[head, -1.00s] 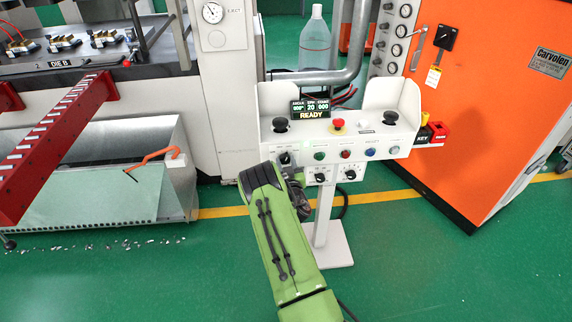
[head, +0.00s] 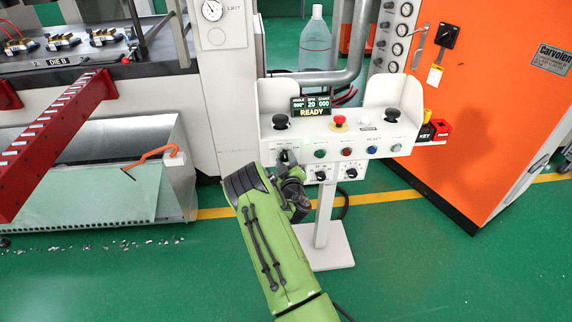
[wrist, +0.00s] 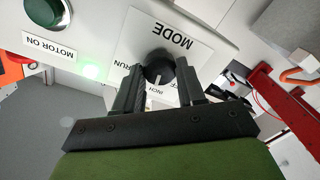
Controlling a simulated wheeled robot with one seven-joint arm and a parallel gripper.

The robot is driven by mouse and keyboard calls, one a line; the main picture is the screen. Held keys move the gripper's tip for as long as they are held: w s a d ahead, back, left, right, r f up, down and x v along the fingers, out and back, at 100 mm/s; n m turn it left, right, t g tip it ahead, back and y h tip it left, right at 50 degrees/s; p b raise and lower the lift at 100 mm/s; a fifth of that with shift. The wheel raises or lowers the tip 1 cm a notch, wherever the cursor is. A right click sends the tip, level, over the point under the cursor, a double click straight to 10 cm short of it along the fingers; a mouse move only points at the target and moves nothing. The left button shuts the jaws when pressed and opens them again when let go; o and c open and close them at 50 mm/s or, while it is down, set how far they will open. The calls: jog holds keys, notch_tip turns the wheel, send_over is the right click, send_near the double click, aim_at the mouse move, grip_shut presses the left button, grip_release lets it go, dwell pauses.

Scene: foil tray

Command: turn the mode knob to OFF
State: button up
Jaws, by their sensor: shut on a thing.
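The mode knob (wrist: 158,66) is a round black knob on a white plate marked MODE (wrist: 163,30), which appears upside down in the wrist view. My gripper (wrist: 158,72) has one finger on each side of the knob and is shut on it. A white pointer mark on the knob faces the INCH label, between the fingers. RUN shows to the left of the knob. In the head view, my gripper (head: 287,160) is at the left end of the white control panel (head: 335,142), largely hiding the knob.
A green MOTOR ON button (wrist: 44,10) is close to the knob. A red mushroom button (head: 339,121), a READY display (head: 311,108) and two lower knobs are on the same panel. A red rail (head: 60,140) stands left; an orange cabinet (head: 490,120) stands right.

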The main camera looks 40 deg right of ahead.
jog(key=n, duration=0.4)
jog(key=shift+f+n+b, duration=0.1)
jog(key=shift+n+b, duration=0.2)
jog(key=shift+b, duration=0.1)
jog(key=n, duration=0.5)
dwell(0.4)
jog(key=o, duration=1.1)
jog(key=shift+c, duration=0.2)
jog(key=shift+a, duration=0.1)
